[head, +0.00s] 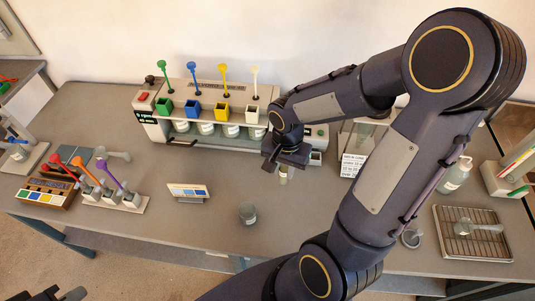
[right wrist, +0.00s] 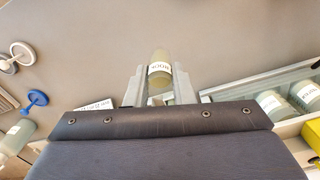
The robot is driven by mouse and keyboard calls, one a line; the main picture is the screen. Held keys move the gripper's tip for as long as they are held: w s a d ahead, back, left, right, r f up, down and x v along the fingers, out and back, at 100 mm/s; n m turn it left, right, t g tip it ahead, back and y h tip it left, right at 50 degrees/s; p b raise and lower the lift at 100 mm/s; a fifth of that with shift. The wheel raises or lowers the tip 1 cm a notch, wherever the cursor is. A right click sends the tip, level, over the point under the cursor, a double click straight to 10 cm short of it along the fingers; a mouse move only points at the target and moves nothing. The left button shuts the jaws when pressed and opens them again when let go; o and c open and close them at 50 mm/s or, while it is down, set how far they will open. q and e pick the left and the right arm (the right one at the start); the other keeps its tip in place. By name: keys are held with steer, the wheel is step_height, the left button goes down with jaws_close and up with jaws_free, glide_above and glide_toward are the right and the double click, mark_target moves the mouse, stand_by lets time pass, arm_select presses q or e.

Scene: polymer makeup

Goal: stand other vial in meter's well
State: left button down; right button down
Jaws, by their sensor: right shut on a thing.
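My right gripper (head: 285,166) is shut on a small pale vial (head: 284,176), just in front of the long jar machine. In the right wrist view the vial (right wrist: 159,66), with a white printed label, sits between the two grey fingers of the gripper (right wrist: 160,82). It appears to be above the table; the exact height is unclear. A grey-green box (head: 320,133), possibly the meter, stands right of the machine, mostly hidden behind my right arm; its well cannot be made out clearly. My left gripper (head: 62,295) shows only partly at the bottom left edge.
The long machine (head: 172,131) holds several jars under coloured scoops. A lidded jar (head: 247,213) stands alone at mid-table. A small card stand (head: 188,193) and a rack of coloured tools (head: 112,198) are left; a wire tray (head: 472,241) and bottle (head: 455,174) are right.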

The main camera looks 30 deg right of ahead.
steer(key=w+d+f+b, duration=0.2)
steer(key=w+d+f, duration=0.1)
steer(key=f, duration=0.1)
steer(key=w+d+f+b, duration=0.1)
steer(key=w+d+f, duration=0.2)
steer(key=f, duration=0.1)
steer(key=w+d+f+b, duration=0.2)
steer(key=w+d+f, duration=0.1)
steer(key=w+f, duration=0.1)
steer(key=shift+d+f+b, duration=0.1)
steer(key=shift+f+b, duration=0.25)
steer(key=shift+f, duration=0.15)
steer(key=shift+r, duration=0.1)
steer(key=shift+s, duration=0.1)
steer(key=c, duration=1.7)
jaws_free()
steer(key=shift+f, duration=0.2)
steer(key=o, duration=0.4)
steer(key=shift+o, duration=0.2)
